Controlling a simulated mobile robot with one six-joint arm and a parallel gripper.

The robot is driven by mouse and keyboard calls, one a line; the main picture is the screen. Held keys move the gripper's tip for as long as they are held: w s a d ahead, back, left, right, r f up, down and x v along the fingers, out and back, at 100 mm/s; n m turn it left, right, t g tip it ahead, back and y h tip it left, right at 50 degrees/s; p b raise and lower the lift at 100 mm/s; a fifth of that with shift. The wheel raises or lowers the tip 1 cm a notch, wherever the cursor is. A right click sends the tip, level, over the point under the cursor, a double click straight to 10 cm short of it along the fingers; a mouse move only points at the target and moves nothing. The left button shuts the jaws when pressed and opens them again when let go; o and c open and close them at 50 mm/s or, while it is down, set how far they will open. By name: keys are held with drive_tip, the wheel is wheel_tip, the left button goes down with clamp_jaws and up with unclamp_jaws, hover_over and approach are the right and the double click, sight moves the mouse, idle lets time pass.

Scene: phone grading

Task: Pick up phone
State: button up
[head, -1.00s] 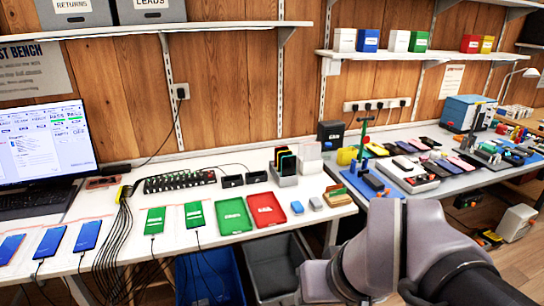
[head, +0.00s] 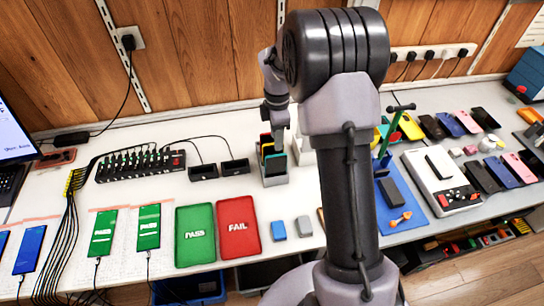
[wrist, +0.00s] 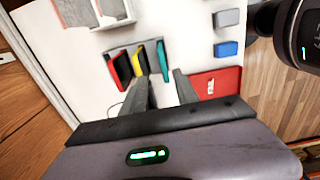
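A grey rack (head: 275,181) holds upright dark phones with coloured edges. In the wrist view these are a red-edged phone (wrist: 120,70), a yellow-edged phone (wrist: 138,60) and a teal-edged phone (wrist: 162,60). My gripper (wrist: 160,78) is open and empty, its two fingers apart and pointing toward the rack, near the teal-edged phone. In the head view my gripper is above the rack, and its fingertips are hard to make out. Two phones with green screens (head: 103,233) and a blue-screened phone (head: 29,250) lie flat at the left.
A green PASS tray (head: 195,257) and a red FAIL tray (head: 239,252) lie in front of the rack. A blue block (head: 278,230) and a grey block (head: 304,226) lie beside them. Two small black holders (head: 203,172) and cables stand left. My arm hides the bench right of the rack.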

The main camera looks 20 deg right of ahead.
sight(276, 155)
wheel_tip(276, 155, down, 9)
drive_tip(key=b, duration=0.2)
drive_tip(key=shift+s+r+b, duration=0.1)
drive_tip(key=shift+r+b, duration=0.1)
drive_tip(key=shift+b, duration=0.2)
drive_tip(key=f+b, duration=0.1)
drive_tip(key=f, duration=0.1)
drive_tip(key=f+b, duration=0.2)
drive_tip(key=f, duration=0.1)
drive_tip(key=shift+s+a+f, duration=0.15)
drive_tip(key=shift+s+f, duration=0.05)
drive_tip(key=shift+f, duration=0.1)
drive_tip(key=shift+r, duration=0.2)
drive_tip(key=shift+c, duration=0.5)
clamp_jaws()
